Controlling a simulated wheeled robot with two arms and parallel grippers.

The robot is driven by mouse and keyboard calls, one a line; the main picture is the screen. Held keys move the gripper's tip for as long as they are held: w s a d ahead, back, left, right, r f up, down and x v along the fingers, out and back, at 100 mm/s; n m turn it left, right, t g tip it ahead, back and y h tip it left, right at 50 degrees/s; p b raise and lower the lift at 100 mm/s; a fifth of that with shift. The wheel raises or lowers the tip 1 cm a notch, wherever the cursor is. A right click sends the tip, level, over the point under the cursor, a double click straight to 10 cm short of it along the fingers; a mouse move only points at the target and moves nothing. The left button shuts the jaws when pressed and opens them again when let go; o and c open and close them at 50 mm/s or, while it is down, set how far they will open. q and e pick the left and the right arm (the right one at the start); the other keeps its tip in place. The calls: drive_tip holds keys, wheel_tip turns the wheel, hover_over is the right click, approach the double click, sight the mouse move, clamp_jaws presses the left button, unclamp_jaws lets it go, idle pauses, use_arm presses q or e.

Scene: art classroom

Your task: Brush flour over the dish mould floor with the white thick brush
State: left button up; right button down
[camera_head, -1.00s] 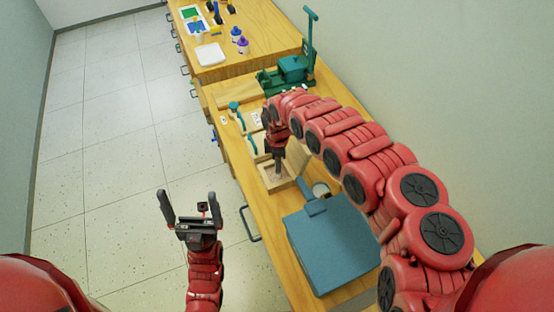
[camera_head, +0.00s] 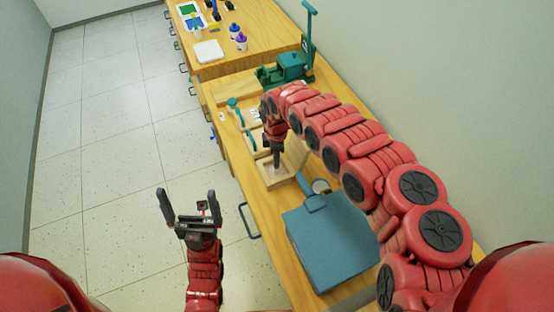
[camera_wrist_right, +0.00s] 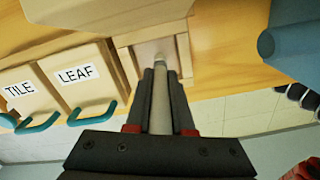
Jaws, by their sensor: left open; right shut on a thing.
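My right gripper (camera_head: 277,158) is shut on the brush (camera_wrist_right: 160,98), whose pale, thick handle runs between the fingers in the right wrist view. It points down over the open wooden dish mould (camera_head: 264,181) on the table. The mould also shows in the right wrist view (camera_wrist_right: 124,42), with a pale floor inside its raised walls. The brush's far end is at or just above that floor; I cannot tell whether it touches. Its bristles are not clear. My left gripper (camera_head: 188,206) is open and empty, over the tiled floor left of the table.
Wooden boxes labelled TILE (camera_wrist_right: 20,92) and LEAF (camera_wrist_right: 78,78), with teal handles, stand beside the mould. A green press (camera_head: 286,69) stands behind. A blue box-like thing (camera_head: 330,245) and a small round container (camera_head: 321,186) are in front. A white tray (camera_head: 208,51) lies farther back.

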drive_tip(key=shift+w+a+f+b, duration=0.1)
drive_tip(key=shift+w+a+b, duration=0.1)
drive_tip(key=shift+w+b, duration=0.3)
drive_tip(key=shift+b, duration=0.35)
drive_tip(key=shift+w+a+b, duration=0.15)
drive_tip(key=shift+w+b, duration=0.15)
drive_tip(key=shift+b, duration=0.45)
drive_tip(key=shift+w+b, duration=0.15)
drive_tip(key=shift+b, duration=0.25)
drive_tip(key=shift+s+r+p, duration=0.3)
drive_tip(key=shift+s+p, duration=0.05)
drive_tip(key=shift+p, duration=0.65)
drive_tip(key=shift+s+f, duration=0.1)
